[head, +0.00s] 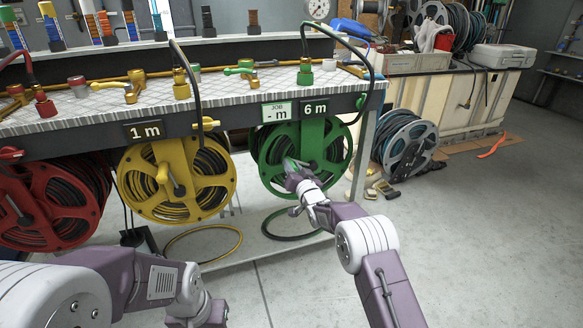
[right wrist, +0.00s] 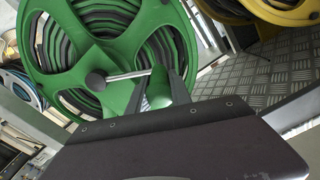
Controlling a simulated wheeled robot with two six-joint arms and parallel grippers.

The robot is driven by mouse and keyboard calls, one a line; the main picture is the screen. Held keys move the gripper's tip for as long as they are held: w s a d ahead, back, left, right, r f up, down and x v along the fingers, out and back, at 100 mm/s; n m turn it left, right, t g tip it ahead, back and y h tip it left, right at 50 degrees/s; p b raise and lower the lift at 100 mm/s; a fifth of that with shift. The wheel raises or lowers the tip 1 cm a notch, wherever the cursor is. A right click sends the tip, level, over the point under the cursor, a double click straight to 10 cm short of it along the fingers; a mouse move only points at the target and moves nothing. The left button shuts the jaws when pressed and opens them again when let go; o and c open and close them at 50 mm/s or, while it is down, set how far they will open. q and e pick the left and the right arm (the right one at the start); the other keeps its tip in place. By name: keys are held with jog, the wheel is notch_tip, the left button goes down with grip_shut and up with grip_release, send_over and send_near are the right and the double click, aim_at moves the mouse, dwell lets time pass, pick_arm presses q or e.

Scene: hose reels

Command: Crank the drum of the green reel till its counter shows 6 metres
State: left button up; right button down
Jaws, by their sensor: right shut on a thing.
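The green reel (head: 340,150) hangs under the bench at the right end, its drum wound with dark hose. Its counter (head: 315,108) reads "6 m". A pale plate (head: 276,111) left of it reads "JOB - m". My right gripper (head: 290,165) is at the drum's lower left front. In the right wrist view its two fingers stand on either side of the green crank handle (right wrist: 158,92), shut on it. A metal crank arm (right wrist: 125,75) runs from the dark hub (right wrist: 96,79) to the handle. My left arm is at the bottom left; its fingers do not show.
A yellow reel (head: 150,195) with a "1 m" counter (head: 145,130) and a red reel (head: 40,215) hang to the left. A bench leg (head: 362,155) stands right of the green reel. A blue-grey reel (head: 410,145) stands behind on the floor. Open floor lies in front.

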aim_at(296, 170)
jog(key=shift+r, duration=0.1)
jog(key=c, duration=1.2)
grip_release()
jog(key=shift+o, duration=0.2)
jog(key=shift+d, duration=0.1)
jog(key=p+v, duration=0.2)
jog(key=v, duration=0.2)
jog(key=shift+r, duration=0.15)
jog(key=b+v, duration=0.4)
jog(key=v, duration=0.1)
